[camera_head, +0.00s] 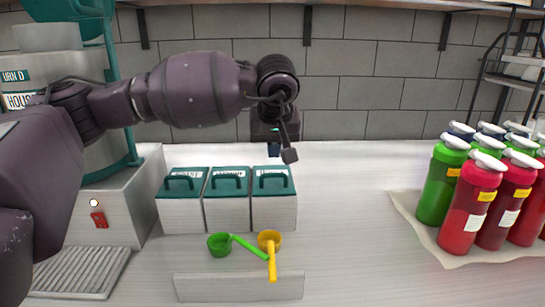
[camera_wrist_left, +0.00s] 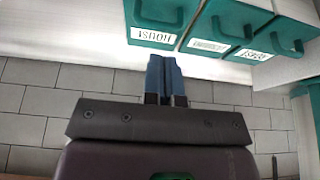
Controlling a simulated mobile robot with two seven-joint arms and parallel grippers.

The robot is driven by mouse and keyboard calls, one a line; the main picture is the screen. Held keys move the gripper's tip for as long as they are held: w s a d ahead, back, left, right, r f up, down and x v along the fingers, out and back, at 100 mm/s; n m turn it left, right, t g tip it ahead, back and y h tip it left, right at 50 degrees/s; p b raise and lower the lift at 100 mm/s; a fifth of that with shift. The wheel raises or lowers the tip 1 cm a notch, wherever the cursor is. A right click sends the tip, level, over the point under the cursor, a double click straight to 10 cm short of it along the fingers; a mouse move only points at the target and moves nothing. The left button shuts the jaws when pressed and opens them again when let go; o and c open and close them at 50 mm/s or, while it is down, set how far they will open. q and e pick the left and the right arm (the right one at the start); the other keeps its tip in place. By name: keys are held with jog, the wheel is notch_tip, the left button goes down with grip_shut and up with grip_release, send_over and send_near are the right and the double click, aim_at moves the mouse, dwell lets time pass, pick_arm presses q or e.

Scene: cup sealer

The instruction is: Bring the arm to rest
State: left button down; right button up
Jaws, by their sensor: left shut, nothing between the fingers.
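My left arm comes in from the left across the head view and bends down at the wrist. My left gripper (camera_head: 274,150) hangs behind the right-hand canister, near the wall, and its tips are partly hidden there. In the left wrist view its two blue fingers (camera_wrist_left: 165,80) are together with nothing between them. They point toward the row of canisters and look apart from them. My right gripper is not in view.
White canisters with teal lids (camera_head: 228,180) stand in a row. A green scoop (camera_head: 222,244) and a yellow scoop (camera_head: 270,243) lie in front. A dispenser (camera_head: 90,200) stands left. Several red and green bottles (camera_head: 470,200) stand right. The counter's middle right (camera_head: 350,200) is clear.

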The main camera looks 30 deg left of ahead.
pick_arm(q)
jog(key=shift+v, duration=2.2)
